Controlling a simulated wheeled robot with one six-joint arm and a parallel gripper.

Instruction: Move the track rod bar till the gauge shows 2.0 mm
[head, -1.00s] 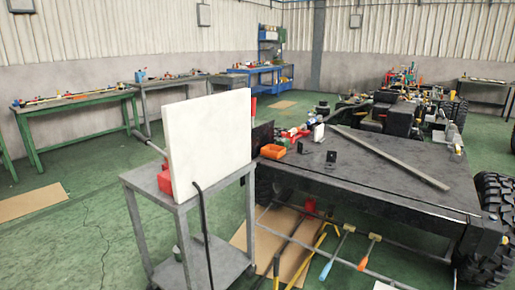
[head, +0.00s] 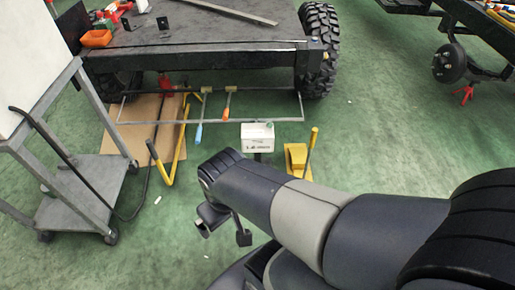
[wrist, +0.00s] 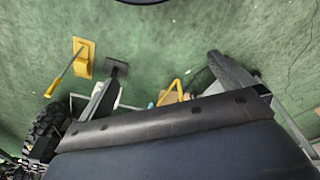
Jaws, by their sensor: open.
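A thin grey bar (head: 260,121), which looks like the track rod bar, runs across low in front of the chassis, between the two front wheels. A white box (head: 257,138) with a small dark readout, likely the gauge, stands in front of it; its figures are too small to read. My gripper (head: 225,230) hangs over the green floor, nearer to me than the bar and the box, touching neither. In the wrist view my gripper (wrist: 168,64) is open, its two fingers far apart with nothing between them. I cannot make out the bar clearly there.
A yellow floor tool (head: 297,158) stands right of the white box. Hammers (head: 228,103) and yellow tools (head: 172,158) lie near the bar. A grey trolley (head: 85,185) stands at left, a tyre (head: 319,50) at the bar's right end. Floor around my gripper is clear.

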